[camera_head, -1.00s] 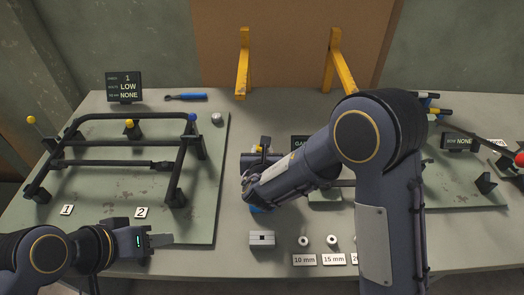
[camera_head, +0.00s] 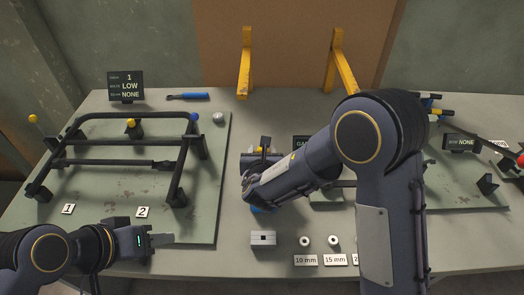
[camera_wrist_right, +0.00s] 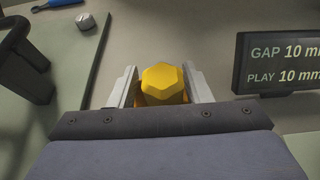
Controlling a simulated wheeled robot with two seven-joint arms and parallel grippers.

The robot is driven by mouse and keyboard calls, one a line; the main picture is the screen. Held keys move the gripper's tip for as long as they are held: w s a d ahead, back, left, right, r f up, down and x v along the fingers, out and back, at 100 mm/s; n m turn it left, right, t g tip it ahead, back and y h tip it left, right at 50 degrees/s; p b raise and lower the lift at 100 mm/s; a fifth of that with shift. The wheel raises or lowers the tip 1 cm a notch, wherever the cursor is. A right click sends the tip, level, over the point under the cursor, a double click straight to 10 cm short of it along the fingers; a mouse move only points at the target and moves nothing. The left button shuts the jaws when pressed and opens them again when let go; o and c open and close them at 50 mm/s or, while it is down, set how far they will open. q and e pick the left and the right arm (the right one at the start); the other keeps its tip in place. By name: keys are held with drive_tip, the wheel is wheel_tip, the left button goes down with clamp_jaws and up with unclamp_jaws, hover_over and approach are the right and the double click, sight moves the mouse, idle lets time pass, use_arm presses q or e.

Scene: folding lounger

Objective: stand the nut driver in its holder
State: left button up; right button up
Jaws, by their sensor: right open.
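A yellow hexagonal handle end, which looks like the nut driver (camera_wrist_right: 163,84), shows between the fingers of my right gripper (camera_wrist_right: 160,74) in the right wrist view. The fingers are open, one on each side of it; I cannot tell whether either touches. In the head view a small yellow part of it (camera_head: 262,150) shows behind my right forearm. Its lower end and the holder are hidden there, so I cannot tell whether it stands in the holder. My left gripper (camera_head: 162,239) is at the lower left, seen edge-on, above the table's front, away from the driver.
A black tube frame (camera_head: 120,162) stands on a green board at left. A grey block (camera_head: 263,239) and rings (camera_head: 305,241) with size labels lie in front. A gap display (camera_wrist_right: 280,62) stands right of my right gripper. Yellow brackets (camera_head: 245,65) stand behind.

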drive_tip(key=shift+s+d+f, duration=0.2)
drive_tip(key=shift+d+f, duration=0.1)
drive_tip(key=shift+f, duration=0.1)
drive_tip(key=v, duration=0.5)
drive_tip(key=b+v, duration=0.1)
drive_tip(key=v, duration=0.1)
drive_tip(key=shift+s+a+r, duration=0.2)
drive_tip(key=shift+a+r, duration=0.05)
drive_tip(key=shift+r, duration=0.3)
